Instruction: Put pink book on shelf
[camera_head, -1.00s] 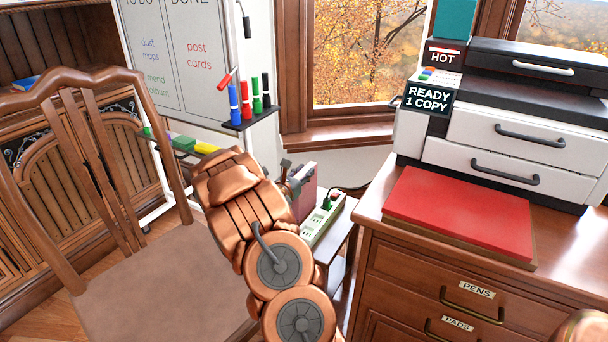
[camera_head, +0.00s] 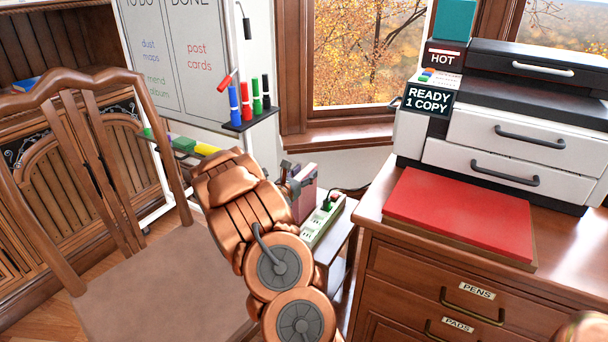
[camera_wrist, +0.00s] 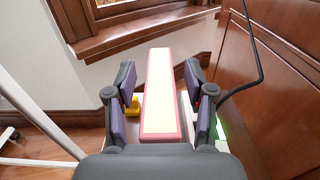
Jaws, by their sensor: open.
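The pink book (camera_head: 304,192) stands upright on a small side table (camera_head: 345,228), partly hidden by my arm in the head view. In the wrist view the pink book (camera_wrist: 161,92) lies between the two fingers, its pale page edge and pink cover edges facing the camera. My gripper (camera_head: 292,178) is at the book in the head view; in the wrist view my gripper (camera_wrist: 163,100) is open, with a finger on each side of the book. A small gap shows on both sides. I cannot tell which shelf is meant.
A green-white power strip (camera_head: 322,222) with a dark cable is right beside the book. A wooden chair (camera_head: 150,275) stands at left, a whiteboard (camera_head: 180,60) behind. A drawer desk with a red pad (camera_head: 460,212) and a printer (camera_head: 520,125) is at right.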

